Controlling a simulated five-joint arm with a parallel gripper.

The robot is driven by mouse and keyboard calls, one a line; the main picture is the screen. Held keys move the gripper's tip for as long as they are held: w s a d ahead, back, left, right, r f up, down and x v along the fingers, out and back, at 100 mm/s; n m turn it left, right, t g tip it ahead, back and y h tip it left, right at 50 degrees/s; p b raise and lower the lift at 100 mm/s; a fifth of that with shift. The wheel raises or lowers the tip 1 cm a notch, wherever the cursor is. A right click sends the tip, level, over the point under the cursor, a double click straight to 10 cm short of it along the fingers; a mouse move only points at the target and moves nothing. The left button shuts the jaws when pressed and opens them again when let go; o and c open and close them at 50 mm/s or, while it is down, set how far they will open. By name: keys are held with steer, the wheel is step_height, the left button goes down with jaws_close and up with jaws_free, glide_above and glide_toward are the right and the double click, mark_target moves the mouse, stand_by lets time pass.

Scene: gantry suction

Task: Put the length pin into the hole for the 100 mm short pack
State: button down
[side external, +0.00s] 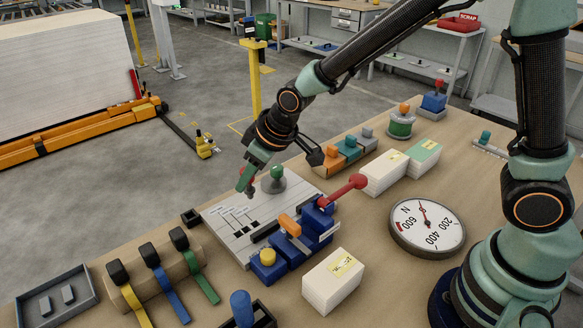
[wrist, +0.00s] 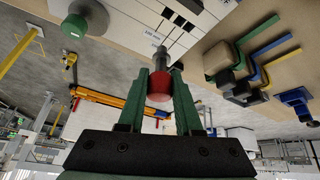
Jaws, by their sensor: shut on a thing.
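My gripper (side external: 247,186) is above the far part of the white board (side external: 226,244), beside the green-knobbed grey dome (side external: 276,181). In the wrist view my gripper (wrist: 161,82) is shut on the length pin (wrist: 159,89), which has a red head and a grey metal shaft. The shaft points toward the board (wrist: 178,12), where white labels and dark marks show. Whether the pin's tip touches the board is unclear.
A blue device with a red lever (side external: 343,191) stands along the board's right side. Yellow, blue and green straps (side external: 161,283) lie at the front left. White packs (side external: 332,280) and a round dial (side external: 427,226) stand to the right. The green knob (wrist: 75,26) is close to my gripper.

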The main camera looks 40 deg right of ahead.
steer(key=shift+s+d+f, duration=0.1)
steer(key=shift+s+d, duration=0.05)
steer(key=shift+s, duration=0.1)
steer(key=shift+f, duration=0.1)
steer(key=shift+f, duration=2.8)
steer(key=shift+f, duration=1.75)
steer(key=c, duration=0.5)
jaws_free()
steer(key=shift+r, duration=0.15)
steer(key=v, duration=1.1)
steer(key=shift+s+d+r, duration=0.1)
steer(key=shift+s+r, duration=0.15)
steer(key=shift+r, duration=0.1)
